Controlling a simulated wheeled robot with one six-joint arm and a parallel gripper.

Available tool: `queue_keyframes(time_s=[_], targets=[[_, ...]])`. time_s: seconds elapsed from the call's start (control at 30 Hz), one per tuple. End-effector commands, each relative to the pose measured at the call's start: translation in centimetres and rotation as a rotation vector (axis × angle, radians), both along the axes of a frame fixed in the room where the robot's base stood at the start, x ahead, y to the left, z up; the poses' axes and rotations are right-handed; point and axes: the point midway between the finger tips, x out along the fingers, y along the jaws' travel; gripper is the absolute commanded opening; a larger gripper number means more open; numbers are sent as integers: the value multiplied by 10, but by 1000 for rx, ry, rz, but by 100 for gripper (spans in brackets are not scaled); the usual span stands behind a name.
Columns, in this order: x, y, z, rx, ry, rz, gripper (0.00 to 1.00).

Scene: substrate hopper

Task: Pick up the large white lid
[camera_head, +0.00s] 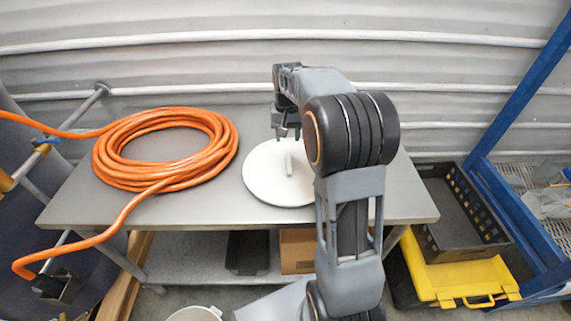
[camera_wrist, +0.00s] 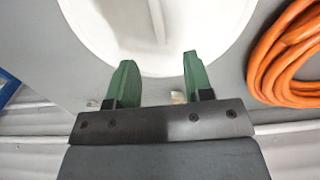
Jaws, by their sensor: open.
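The large white lid (camera_head: 268,180) lies flat on the grey metal table, partly hidden behind my arm in the head view. It is round, with a raised bar handle (camera_head: 289,164) across its middle. In the wrist view the lid (camera_wrist: 205,30) fills the upper middle, and the handle (camera_wrist: 157,20) shows near the top edge. My gripper (camera_head: 288,138) is above the lid's far part, in the head view. In the wrist view its two green fingers (camera_wrist: 158,72) are apart, with nothing between them, and the handle lies beyond their tips.
A coiled orange hose (camera_head: 165,185) lies on the table (camera_head: 150,212) left of the lid, its end hanging off the front. A black crate (camera_head: 460,225) and a yellow case (camera_head: 460,280) stand right of the table. A blue rack (camera_head: 520,210) is farther right.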

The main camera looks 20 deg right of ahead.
Motion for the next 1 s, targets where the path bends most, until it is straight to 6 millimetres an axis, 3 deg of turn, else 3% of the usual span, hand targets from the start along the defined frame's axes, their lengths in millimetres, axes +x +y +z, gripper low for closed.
queue_keyframes(time_s=[0.3,0.57,1.0], targets=[[-1,-5,-51,1,2,-9,47],[-1,-3,-65,0,1,-6,47],[-1,-2,-113,0,1,-4,47]])
